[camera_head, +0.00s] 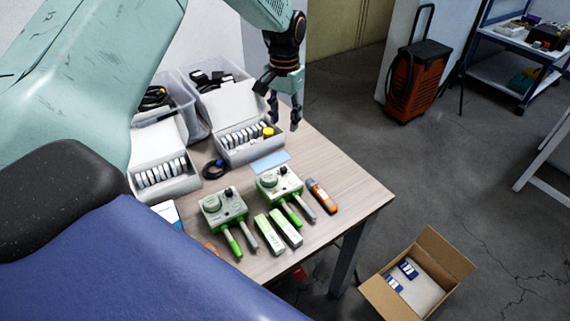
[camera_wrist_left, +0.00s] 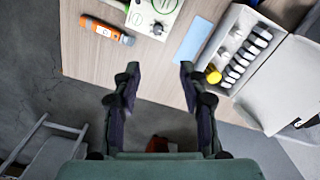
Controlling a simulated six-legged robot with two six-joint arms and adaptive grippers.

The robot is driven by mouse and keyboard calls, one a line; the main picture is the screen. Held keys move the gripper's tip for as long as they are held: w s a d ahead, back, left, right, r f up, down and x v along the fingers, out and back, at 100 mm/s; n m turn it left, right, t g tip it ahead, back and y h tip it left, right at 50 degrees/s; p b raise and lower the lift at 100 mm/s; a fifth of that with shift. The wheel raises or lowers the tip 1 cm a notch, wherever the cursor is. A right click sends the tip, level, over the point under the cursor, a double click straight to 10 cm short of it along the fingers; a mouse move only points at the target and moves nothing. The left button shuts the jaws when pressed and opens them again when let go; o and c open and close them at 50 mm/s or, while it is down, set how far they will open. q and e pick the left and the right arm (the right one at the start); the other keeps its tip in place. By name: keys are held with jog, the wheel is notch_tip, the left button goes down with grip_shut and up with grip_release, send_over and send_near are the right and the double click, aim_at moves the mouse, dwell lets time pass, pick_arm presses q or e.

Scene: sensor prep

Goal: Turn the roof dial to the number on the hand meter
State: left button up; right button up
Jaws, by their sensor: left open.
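Two grey-green sensor units with round dials stand on the wooden table, a left one (camera_head: 223,206) and a right one (camera_head: 279,183). I cannot read which is the roof unit. An orange-and-grey hand meter (camera_head: 321,195) lies right of the right unit; it also shows in the left wrist view (camera_wrist_left: 107,31), its number too small to read. Part of the right unit (camera_wrist_left: 153,14) shows at that view's top edge. My left gripper (camera_head: 284,113) is open and empty, above the table's far edge, beyond the units; its spread fingers show in the left wrist view (camera_wrist_left: 158,82). My right gripper is not in view.
White cases of small pieces (camera_head: 246,153) stand at the back, one with a yellow cap (camera_head: 268,131). A blue card (camera_head: 270,162) lies behind the right unit. Two green-white boxes (camera_head: 285,228) lie in front. A cardboard box (camera_head: 452,262) is on the floor.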

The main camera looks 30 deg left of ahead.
pick_arm(q)
notch_tip(320, 180, down, 3)
jog(key=s+b, duration=0.2)
jog(key=b, duration=0.6)
send_near(283, 168)
jog(key=shift+w+f, duration=0.35)
jog(key=shift+f, duration=0.2)
jog(key=shift+s+d, duration=0.1)
jog(key=shift+s, duration=0.55)
jog(key=f, duration=0.4)
jog(key=w+f+b, duration=0.1)
jog(key=f, duration=0.1)
jog(key=shift+f, duration=0.3)
jog(key=shift+s+f, duration=0.15)
jog(key=shift+s, duration=0.25)
jog(key=shift+w+f, duration=0.25)
jog(key=shift+w, duration=0.05)
jog(key=shift+c, duration=0.7)
jog(key=shift+s+r, duration=0.2)
jog(key=shift+s, duration=0.05)
jog(key=c, duration=0.4)
jog(key=shift+w+f, duration=0.1)
grip_shut()
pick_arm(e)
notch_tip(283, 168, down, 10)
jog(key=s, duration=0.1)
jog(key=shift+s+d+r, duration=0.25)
